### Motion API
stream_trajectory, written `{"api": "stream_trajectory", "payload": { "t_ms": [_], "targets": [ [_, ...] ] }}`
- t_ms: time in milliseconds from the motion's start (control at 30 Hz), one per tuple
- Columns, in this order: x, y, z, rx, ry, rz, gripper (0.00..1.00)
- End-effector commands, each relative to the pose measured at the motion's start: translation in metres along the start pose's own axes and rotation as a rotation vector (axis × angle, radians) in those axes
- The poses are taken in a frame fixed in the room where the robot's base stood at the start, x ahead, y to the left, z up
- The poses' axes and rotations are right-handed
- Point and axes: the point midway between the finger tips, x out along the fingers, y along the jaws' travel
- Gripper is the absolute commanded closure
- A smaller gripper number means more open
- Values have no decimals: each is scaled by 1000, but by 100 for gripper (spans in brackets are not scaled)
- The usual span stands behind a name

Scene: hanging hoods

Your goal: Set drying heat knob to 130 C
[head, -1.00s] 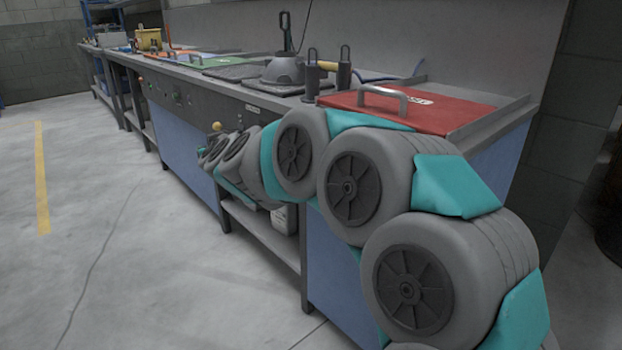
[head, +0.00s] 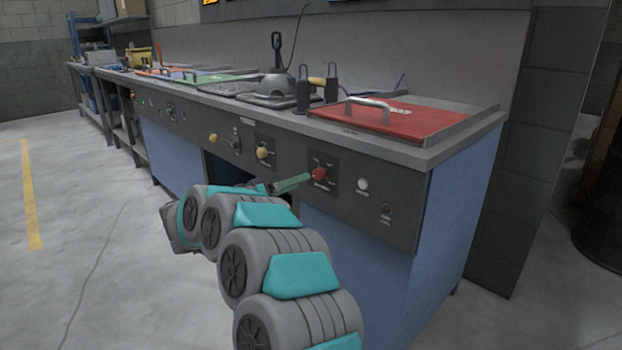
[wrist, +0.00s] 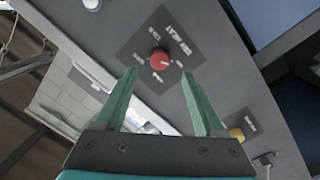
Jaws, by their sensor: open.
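A red knob (head: 320,174) sits on a dark square label plate on the bench's front panel. In the wrist view the red knob (wrist: 159,57) has a pale pointer mark and printed labels around it, too small to read. My gripper (wrist: 160,74) is open and empty, its two green fingers spread on either side of the knob's line, with the knob just beyond the tips. In the head view my gripper (head: 300,181) reaches the panel just left of the red knob; whether it touches cannot be told.
A yellow knob (head: 263,152) is left of the red one, also in the wrist view (wrist: 237,134). A yellow-ended lever (head: 214,137) is further left. A white button (head: 362,185) is to the right. A red lid (head: 405,118) with a handle lies on the bench top. The floor at left is clear.

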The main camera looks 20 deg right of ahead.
Motion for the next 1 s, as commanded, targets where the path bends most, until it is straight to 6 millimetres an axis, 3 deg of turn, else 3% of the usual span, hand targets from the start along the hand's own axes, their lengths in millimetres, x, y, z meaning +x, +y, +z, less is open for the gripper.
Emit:
{"api": "stream_trajectory", "payload": {
  "t_ms": [200, 400, 767, 1000],
  "targets": [
    [36, 0, 0, 2, 0, 0, 29],
    [59, 0, 0, 3, 1, 0, 29],
    [65, 0, -1, 3, 3, -3, 29],
    [65, 0, -1, 3, 3, -3, 53]
  ]
}}
